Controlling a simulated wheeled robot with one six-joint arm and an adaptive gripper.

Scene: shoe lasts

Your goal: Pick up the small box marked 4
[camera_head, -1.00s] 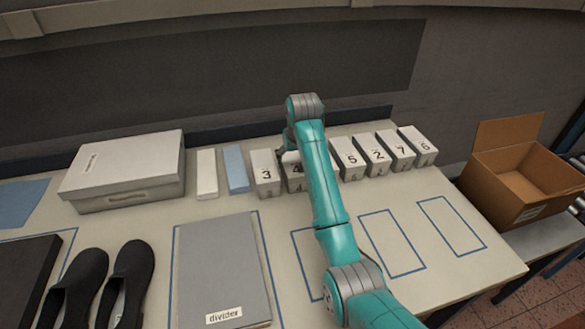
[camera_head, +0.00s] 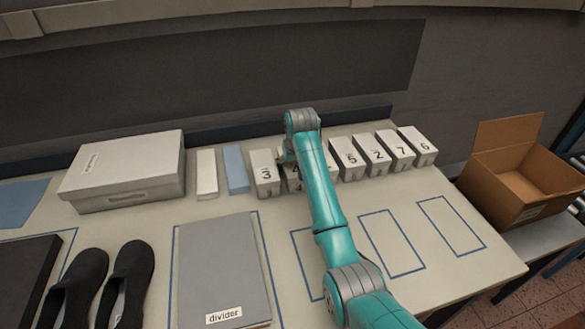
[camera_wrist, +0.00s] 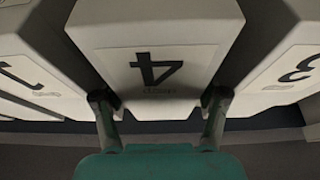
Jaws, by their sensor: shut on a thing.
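The small white box marked 4 (camera_wrist: 155,30) is in the middle of the wrist view, its label upside down there. My gripper (camera_wrist: 160,100) has one finger on each side of this box and is shut on it. In the head view the box marked 4 (camera_head: 292,184) stands in the row on the table, mostly hidden by my arm. My gripper's fingers are hidden there.
Box 3 (camera_head: 266,178) and box 1 (camera_wrist: 30,75) stand close on either side. Boxes 5 (camera_head: 350,160), 2, 7 and 6 continue the row rightward. Blue outlined spaces (camera_head: 392,245) in front are bare. An open carton (camera_head: 510,185) is at the right.

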